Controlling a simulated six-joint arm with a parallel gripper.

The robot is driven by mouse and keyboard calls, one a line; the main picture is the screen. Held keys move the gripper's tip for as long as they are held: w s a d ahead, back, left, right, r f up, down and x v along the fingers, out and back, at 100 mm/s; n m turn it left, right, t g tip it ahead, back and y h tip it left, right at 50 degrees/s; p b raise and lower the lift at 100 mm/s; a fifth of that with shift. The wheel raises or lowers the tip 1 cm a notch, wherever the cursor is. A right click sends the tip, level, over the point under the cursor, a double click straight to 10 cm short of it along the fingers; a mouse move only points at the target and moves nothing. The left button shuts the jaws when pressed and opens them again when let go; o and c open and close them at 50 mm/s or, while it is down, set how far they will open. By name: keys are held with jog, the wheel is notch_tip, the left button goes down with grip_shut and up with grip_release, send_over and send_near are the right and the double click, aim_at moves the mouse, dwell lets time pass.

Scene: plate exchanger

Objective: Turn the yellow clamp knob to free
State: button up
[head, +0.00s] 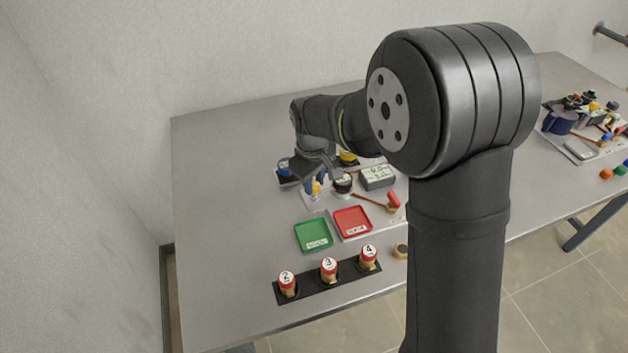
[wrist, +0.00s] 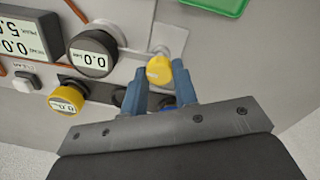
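The yellow clamp knob (wrist: 158,71) is in the upper middle of the wrist view, at the end of a pale grey fitting. My gripper (wrist: 161,72) has its two blue-grey fingers apart, one on each side of the knob. No clear gap shows between fingers and knob, but I cannot tell whether they press on it. In the head view, the knob (head: 318,188) is a small yellow spot at the tips of my gripper (head: 313,184), near the middle of the board. My wrist partly hides this area.
A black-ringed dial (wrist: 92,52) and a yellow-ringed dial (wrist: 67,100) stand close to the fingers. A grey display box (head: 377,178), green tray (head: 313,235), red tray (head: 352,222) and rack of red-capped parts (head: 318,286) lie nearby. The table's left side is clear.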

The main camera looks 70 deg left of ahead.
dwell(0.3)
jog(key=m, duration=0.4)
jog(key=shift+m, duration=0.4)
jog(key=m, duration=0.4)
jog(key=shift+a+m, duration=0.1)
jog(key=shift+m, duration=0.2)
jog(key=m, duration=0.4)
jog(key=shift+h, duration=0.3)
jog(key=shift+m, duration=2.2)
jog(key=o, duration=1)
notch_tip(320, 180, up, 18)
jog(key=shift+s+a+f, duration=0.15)
jog(key=shift+a+f, duration=0.1)
jog(key=shift+a, duration=0.1)
